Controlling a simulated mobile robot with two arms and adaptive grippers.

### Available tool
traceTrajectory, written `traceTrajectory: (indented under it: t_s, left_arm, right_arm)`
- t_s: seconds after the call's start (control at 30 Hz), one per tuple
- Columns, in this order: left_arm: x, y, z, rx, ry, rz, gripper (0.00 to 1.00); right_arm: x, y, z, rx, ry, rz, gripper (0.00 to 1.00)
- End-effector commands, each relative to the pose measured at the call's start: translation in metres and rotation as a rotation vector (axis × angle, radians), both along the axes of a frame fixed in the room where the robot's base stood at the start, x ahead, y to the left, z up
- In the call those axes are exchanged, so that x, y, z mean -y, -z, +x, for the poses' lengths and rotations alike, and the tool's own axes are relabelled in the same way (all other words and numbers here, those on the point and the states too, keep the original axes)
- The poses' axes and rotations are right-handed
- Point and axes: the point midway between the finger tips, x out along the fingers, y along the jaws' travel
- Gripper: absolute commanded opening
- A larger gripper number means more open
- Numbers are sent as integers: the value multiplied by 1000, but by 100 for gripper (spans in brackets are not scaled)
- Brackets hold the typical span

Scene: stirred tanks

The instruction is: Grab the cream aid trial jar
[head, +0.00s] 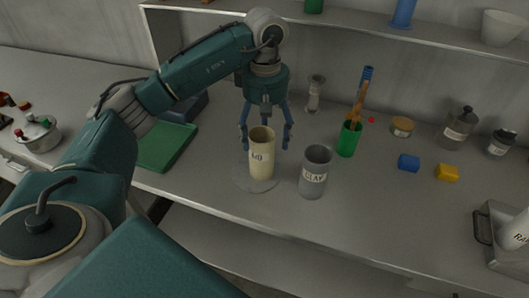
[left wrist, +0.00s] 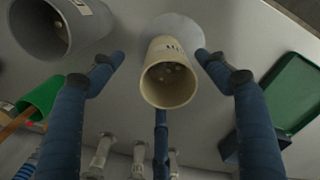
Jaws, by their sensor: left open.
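The cream jar (head: 262,158), with a dark-lettered label, stands upright on a pale round disc (head: 258,185) on the bench. My left gripper (head: 266,140) points down over it, open, with its blue fingers spread around the upper part of the jar. In the left wrist view the cream jar (left wrist: 168,82) shows its open mouth between the spread fingers, with small lumps inside. I see no clear contact between fingers and jar. My right gripper is not in view.
A grey jar labelled CLAY (head: 314,175) stands close on the right. A green cup (head: 349,140) with tools is behind it. Blue (head: 409,162) and yellow (head: 447,173) blocks lie further right. The bench in front is clear.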

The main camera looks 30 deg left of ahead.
Motion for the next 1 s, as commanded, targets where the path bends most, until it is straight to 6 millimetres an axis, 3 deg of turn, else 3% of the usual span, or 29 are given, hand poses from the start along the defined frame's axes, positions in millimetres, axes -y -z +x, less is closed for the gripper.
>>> traceTrajectory:
  t_s: [0.13,0.37,0.63,0.93,1.0]
  left_arm:
    - [-1,21,-1,-3,0,0,75]
    - [-4,38,-1,-3,-2,0,75]
    - [-10,76,0,-4,1,-1,75]
    - [-10,82,1,1,1,0,75]
    - [-10,82,1,1,1,0,61]
  right_arm:
    - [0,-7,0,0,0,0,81]
    - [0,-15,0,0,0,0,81]
    - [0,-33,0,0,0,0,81]
    - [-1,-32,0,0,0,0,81]
    - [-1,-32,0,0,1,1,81]
